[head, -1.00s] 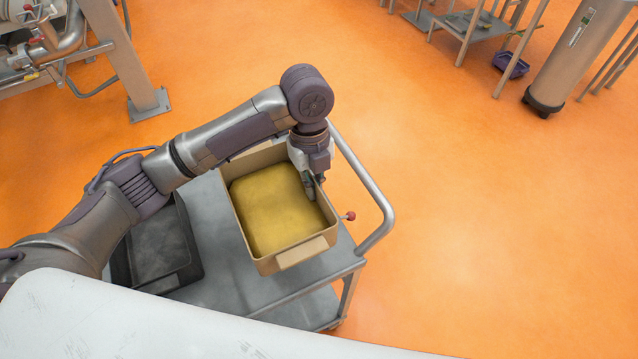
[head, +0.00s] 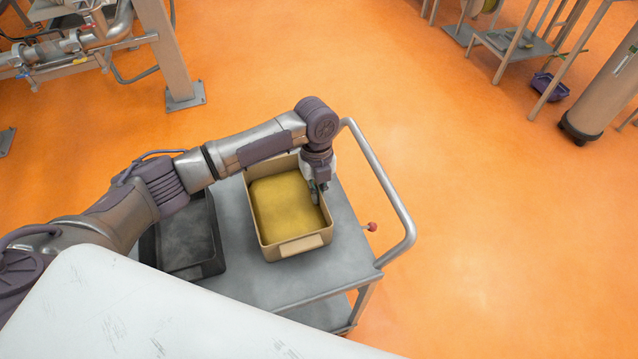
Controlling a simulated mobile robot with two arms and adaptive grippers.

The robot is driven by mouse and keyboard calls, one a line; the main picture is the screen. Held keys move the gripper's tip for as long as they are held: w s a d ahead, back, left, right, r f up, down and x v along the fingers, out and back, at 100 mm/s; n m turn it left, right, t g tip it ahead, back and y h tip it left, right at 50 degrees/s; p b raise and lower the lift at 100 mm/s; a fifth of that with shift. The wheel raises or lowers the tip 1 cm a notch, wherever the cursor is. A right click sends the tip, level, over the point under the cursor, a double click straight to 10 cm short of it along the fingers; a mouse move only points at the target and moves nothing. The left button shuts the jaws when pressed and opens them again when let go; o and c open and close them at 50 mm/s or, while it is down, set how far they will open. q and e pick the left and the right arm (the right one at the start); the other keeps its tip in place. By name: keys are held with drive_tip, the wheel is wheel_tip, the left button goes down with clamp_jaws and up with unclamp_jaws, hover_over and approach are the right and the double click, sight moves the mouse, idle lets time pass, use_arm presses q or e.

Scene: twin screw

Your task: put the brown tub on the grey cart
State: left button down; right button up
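The brown tub (head: 300,246), an open box with a yellow mass (head: 284,208) inside, is over the top deck of the grey cart (head: 345,262) and looks to rest on it. My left gripper (head: 319,192) points down at the tub's right wall, near the back corner. Its fingers look shut on that wall, one inside and one outside, though they are small in view. My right gripper is not in view.
A black tray (head: 213,267) sits left of the tub on the cart. A white surface (head: 130,310) covers the lower left. Orange floor is clear to the right.

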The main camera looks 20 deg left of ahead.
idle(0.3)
use_arm(q)
drive_tip(key=c, duration=1.7)
unclamp_jaws()
drive_tip(key=shift+f, duration=0.1)
drive_tip(key=shift+c, duration=0.2)
drive_tip(key=o, duration=0.4)
drive_tip(key=r, duration=0.4)
drive_tip(key=w+r+b, duration=0.1)
drive_tip(key=r, duration=0.3)
drive_tip(key=r+b, duration=0.1)
drive_tip(key=r, duration=0.3)
drive_tip(key=shift+w+a+r, duration=0.1)
drive_tip(key=shift+w+a, duration=0.2)
drive_tip(key=shift+a, duration=0.05)
